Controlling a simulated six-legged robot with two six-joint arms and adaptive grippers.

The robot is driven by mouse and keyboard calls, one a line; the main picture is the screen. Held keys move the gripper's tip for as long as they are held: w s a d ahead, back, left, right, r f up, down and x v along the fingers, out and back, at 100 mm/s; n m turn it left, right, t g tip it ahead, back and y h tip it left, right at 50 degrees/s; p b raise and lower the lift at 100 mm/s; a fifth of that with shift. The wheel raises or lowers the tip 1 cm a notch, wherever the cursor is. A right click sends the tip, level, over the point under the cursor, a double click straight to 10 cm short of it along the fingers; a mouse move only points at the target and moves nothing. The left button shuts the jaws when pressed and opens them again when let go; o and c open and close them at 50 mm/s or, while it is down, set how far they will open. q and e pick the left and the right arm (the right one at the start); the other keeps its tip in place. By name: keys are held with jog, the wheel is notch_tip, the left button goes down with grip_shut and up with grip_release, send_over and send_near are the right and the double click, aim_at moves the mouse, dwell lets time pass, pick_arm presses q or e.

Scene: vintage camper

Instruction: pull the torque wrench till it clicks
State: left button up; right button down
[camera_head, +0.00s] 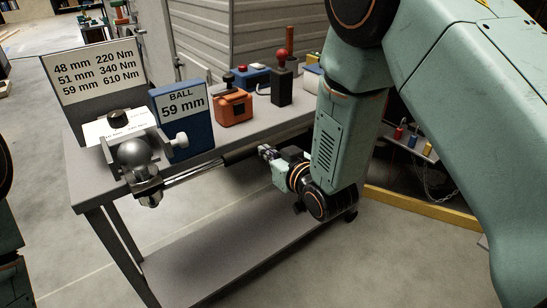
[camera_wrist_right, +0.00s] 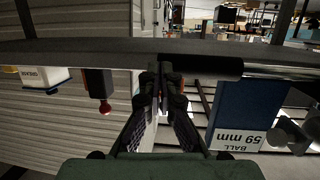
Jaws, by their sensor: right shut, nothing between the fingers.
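The torque wrench has a black handle (camera_head: 241,154) and a bright steel shaft (camera_head: 197,172). It reaches out from a steel hitch ball (camera_head: 138,156) clamped at the bench's front left corner. In the right wrist view, the handle (camera_wrist_right: 212,66) lies just right of my fingertips. My right gripper (camera_head: 266,152) is shut and empty by the handle's free end. Its closed fingers also show in the right wrist view (camera_wrist_right: 160,75). I cannot tell whether they touch the handle. My left gripper is out of view.
A sign (camera_head: 97,75) lists ball sizes and torques; a blue box (camera_head: 183,118) reads "BALL 59 mm". An orange box (camera_head: 234,106) and a black block with a red knob (camera_head: 282,82) stand on the grey bench (camera_head: 97,187). Open floor lies in front.

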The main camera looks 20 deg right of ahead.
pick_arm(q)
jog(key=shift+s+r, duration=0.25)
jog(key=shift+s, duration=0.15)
pick_arm(e)
jog(key=shift+w+r, duration=0.15)
jog(key=shift+w, duration=0.05)
jog(key=v, duration=0.8)
jog(key=shift+s, duration=0.15)
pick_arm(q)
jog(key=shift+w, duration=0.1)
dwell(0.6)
